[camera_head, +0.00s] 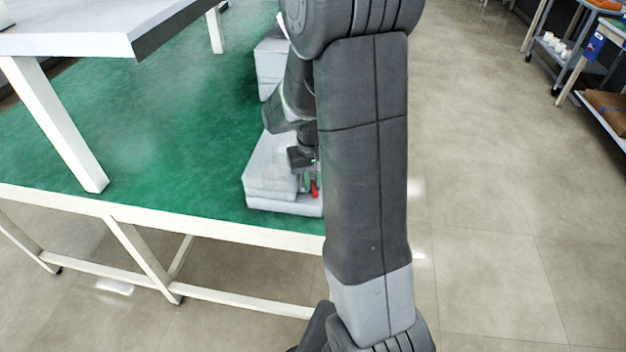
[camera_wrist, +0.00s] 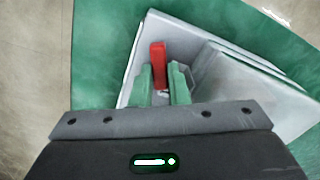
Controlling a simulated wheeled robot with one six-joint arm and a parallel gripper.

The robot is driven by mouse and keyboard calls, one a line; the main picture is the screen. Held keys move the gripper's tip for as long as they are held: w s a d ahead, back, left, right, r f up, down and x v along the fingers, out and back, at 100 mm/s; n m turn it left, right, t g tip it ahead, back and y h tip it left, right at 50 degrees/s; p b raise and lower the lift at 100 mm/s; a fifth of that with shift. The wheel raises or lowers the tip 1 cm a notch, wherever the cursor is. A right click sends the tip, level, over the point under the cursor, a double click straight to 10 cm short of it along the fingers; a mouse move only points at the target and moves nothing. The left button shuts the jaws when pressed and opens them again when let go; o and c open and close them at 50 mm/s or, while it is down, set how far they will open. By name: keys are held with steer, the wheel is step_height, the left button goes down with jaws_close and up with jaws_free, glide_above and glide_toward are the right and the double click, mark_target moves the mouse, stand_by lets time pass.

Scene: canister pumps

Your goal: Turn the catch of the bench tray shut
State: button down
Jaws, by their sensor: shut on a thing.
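The bench tray (camera_head: 283,206) is a light grey box-like unit near the front edge of the green bench top, partly hidden behind my arm. It also shows in the wrist view (camera_wrist: 225,75), with its lid or upper part lying at an angle to the lower part. The red catch (camera_wrist: 158,62) stands at the tray's near corner; it shows as a small red piece in the head view (camera_head: 315,188). My gripper (camera_wrist: 160,84) has green fingertips, one on each side of the red catch, and is shut on it. The catch's lower end is hidden between the fingers.
The green bench (camera_head: 170,130) has a white frame, with bare top left of the tray. A second grey unit (camera_head: 269,68) stands farther back. A raised white shelf (camera_head: 75,35) with legs stands at the left. Open floor (camera_head: 490,220) lies to the right.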

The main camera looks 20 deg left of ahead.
steer(key=n, duration=0.6)
steer(key=shift+s+a, duration=0.1)
steer(key=n, duration=0.6)
steer(key=shift+s+n, duration=0.15)
steer(key=shift+n, duration=0.15)
steer(key=shift+r, duration=0.1)
steer(key=c, duration=1.7)
jaws_free()
step_height(320, 180, up, 14)
steer(key=shift+f+p, duration=0.1)
steer(key=shift+p, duration=0.3)
steer(key=shift+f, duration=0.1)
step_height(320, 180, down, 14)
steer(key=shift+r+b, duration=0.1)
steer(key=shift+b, duration=0.35)
